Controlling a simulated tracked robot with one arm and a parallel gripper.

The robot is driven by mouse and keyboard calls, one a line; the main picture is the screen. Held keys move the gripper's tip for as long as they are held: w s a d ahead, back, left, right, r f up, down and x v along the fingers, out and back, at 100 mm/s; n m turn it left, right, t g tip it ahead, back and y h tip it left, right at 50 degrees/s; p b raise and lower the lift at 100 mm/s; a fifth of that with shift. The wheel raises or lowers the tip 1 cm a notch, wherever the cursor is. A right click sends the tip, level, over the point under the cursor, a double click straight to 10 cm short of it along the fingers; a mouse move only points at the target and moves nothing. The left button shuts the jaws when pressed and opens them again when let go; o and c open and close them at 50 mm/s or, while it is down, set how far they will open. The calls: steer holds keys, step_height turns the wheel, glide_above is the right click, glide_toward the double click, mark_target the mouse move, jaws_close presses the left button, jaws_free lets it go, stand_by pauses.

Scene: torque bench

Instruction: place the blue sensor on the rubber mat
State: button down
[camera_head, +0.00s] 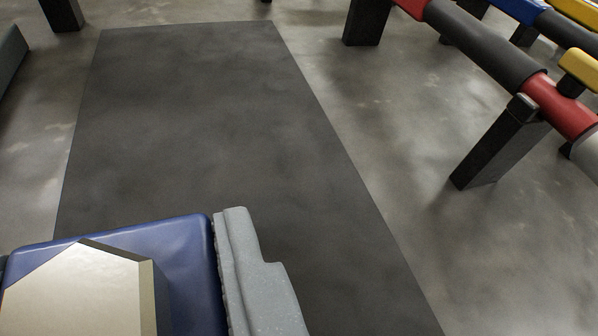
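The blue sensor (185,250) is a blue block at the bottom left of the view, with a beige metallic, angular piece over part of it. My gripper (120,238) is around it: a grey finger lies against its right side, and a small dark edge at the far left may be the other finger. The gripper appears shut on the sensor. The rubber mat (215,120) is a dark grey rectangle on the floor, running from the top left down to the bottom. The sensor appears in front of the mat's near part; its underside and any gap below are hidden.
At the top right, a rack (490,150) with black legs bears red, black and grey pipes with yellow and blue parts. A dark leg (62,12) stands at the top left, and a dark bar shows at the left edge. The mat's visible surface is clear.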

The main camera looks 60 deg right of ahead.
steer(key=d, duration=0.4)
steer(key=shift+w+f, duration=0.1)
steer(key=shift+f, duration=1.85)
steer(key=c, duration=0.6)
jaws_free()
steer(key=v, duration=1.2)
steer(key=shift+f, duration=0.1)
